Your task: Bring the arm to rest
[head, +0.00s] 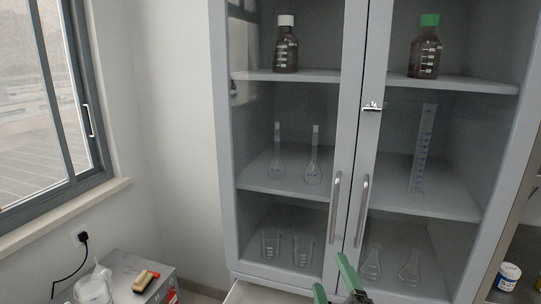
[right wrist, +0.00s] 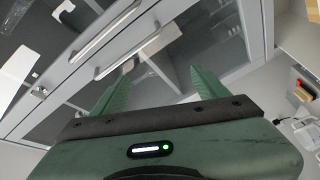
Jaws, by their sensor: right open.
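My right gripper (head: 333,280) shows at the bottom of the head view, its green fingers apart and nothing seen between them. It is in front of the lower part of a grey glass-door cabinet (head: 355,150). In the right wrist view, the two green fingers (right wrist: 160,78) are spread, with the cabinet doors and their handles (right wrist: 125,52) beyond. I cannot tell how far the fingertips are from the doors. My left gripper is in neither view.
The cabinet doors look shut, with bottles (head: 286,48), flasks and beakers inside. At the lower left stands a metal-topped unit (head: 120,270) with a red-and-yellow item (head: 145,281). A white jar (head: 507,277) is at the lower right. A pale edge (head: 250,293) juts below the cabinet.

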